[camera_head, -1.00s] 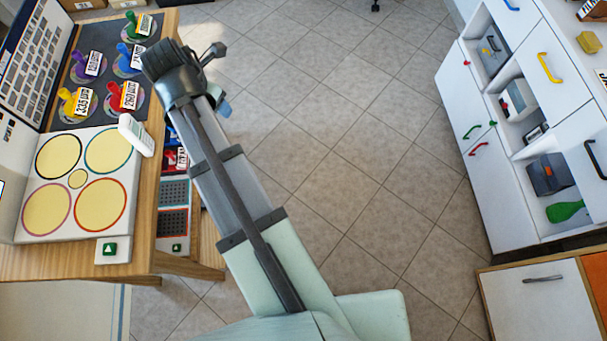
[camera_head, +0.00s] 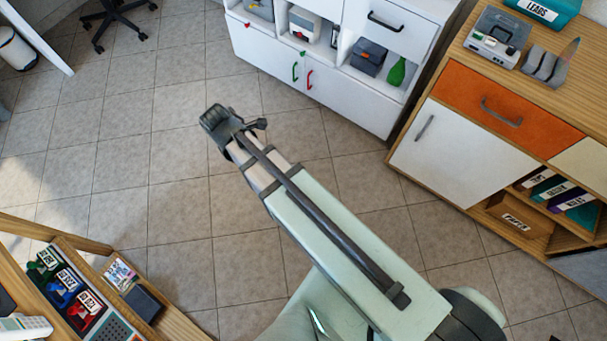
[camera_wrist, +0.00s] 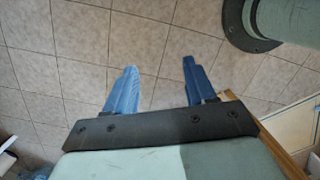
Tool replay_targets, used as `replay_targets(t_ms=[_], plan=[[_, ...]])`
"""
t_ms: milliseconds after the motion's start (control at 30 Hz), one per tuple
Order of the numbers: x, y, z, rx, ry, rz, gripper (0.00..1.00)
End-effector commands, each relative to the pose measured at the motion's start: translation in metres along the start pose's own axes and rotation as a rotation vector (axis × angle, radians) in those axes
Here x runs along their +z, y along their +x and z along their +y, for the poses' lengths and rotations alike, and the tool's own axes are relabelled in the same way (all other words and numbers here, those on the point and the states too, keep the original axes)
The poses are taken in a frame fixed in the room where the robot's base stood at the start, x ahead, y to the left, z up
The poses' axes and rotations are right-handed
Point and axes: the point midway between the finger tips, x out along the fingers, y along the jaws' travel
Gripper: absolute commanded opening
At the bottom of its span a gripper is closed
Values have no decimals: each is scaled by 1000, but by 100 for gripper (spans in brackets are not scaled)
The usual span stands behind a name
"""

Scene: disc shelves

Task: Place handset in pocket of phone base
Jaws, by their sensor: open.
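The white handset (camera_head: 25,328) lies at the bottom left corner, on the desk's edge, partly cut off by the frame. No phone base can be named with certainty; a grey device with a recess and small buttons (camera_head: 494,40) stands on the wooden cabinet at the upper right. My gripper shows in the wrist view (camera_wrist: 160,84) with two blue fingers apart and nothing between them, above bare floor tiles. In the head view my arm reaches over the open floor, and its fingers are hidden behind the wrist.
A wooden cabinet (camera_head: 485,105) with an orange drawer stands at the right. A white cabinet (camera_head: 300,62) with open shelves stands at the back.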

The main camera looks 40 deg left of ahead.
Motion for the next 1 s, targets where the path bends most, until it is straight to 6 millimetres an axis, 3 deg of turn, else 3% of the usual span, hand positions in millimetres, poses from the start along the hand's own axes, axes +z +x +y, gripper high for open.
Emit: replay_targets(t_ms=[33,200,500,733,1000], plan=[[21,15,-8,-22,70,4,55],[77,57,-34,-86,296,15,55],[160,126,-99,-203,697,30,55],[207,172,-161,-297,1002,35,55],[240,217,-241,-417,1359,36,55]])
